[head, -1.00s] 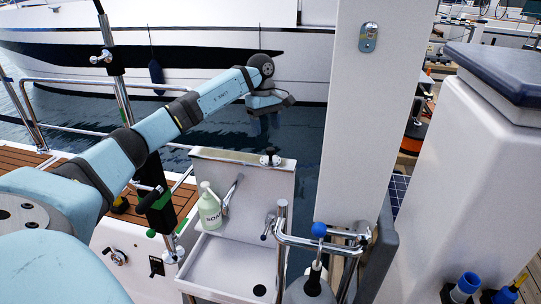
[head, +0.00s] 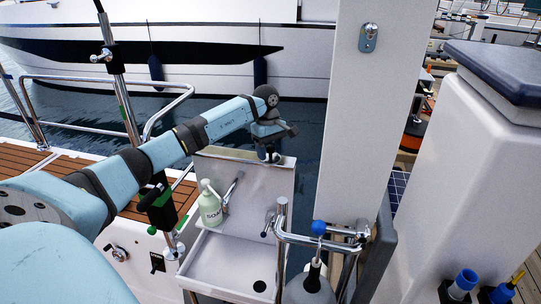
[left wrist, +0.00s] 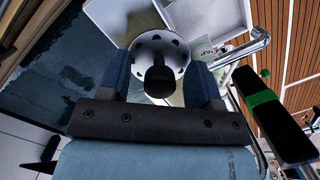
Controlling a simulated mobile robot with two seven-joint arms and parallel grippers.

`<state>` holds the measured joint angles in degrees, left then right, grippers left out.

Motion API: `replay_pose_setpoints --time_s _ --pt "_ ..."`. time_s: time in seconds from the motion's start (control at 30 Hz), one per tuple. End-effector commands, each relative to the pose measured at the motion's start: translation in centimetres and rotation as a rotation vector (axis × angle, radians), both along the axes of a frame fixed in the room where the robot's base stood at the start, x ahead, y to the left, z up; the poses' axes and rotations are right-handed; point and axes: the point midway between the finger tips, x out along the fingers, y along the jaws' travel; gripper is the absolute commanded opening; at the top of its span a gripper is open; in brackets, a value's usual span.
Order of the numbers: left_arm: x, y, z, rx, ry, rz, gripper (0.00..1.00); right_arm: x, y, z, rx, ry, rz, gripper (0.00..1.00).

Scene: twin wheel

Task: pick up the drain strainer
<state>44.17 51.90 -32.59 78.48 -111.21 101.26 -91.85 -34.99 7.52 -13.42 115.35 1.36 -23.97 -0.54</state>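The drain strainer (left wrist: 160,45) is a silver perforated disc with a black knob in its middle. In the head view the strainer (head: 271,159) sits on the top ledge of the white sink unit, partly hidden by my left gripper (head: 270,147). In the left wrist view my left gripper (left wrist: 159,88) is open, with one blue finger on each side of the black knob and gaps between. I cannot tell how far down the fingers reach around it. My right gripper is not in view.
The sink unit (head: 216,262) has a green soap bottle (head: 210,207) and a tap (head: 233,188) below the ledge. A chrome rail (head: 282,215) and a white post (head: 362,110) stand to the right. Water lies behind the ledge.

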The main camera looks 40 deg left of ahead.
Motion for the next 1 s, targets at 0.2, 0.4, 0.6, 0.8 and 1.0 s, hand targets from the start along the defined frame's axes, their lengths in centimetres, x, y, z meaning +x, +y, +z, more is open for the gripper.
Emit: replay_pose_setpoints --time_s 0.2,0.4,0.6,0.8,1.0 --pt "0.0 0.0 0.0 0.000 0.000 0.000 0.09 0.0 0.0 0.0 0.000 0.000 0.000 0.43" --pt "0.0 0.0 0.0 0.000 0.000 0.000 0.01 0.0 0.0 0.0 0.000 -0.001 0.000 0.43" --pt "0.0 0.0 0.5 0.000 0.000 0.000 0.01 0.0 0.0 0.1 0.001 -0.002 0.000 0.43" --pt "0.0 0.1 2.7 0.001 -0.002 0.000 0.01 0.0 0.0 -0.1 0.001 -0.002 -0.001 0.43" --pt "0.1 0.1 7.6 0.001 -0.006 0.000 0.01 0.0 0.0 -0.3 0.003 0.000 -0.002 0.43"
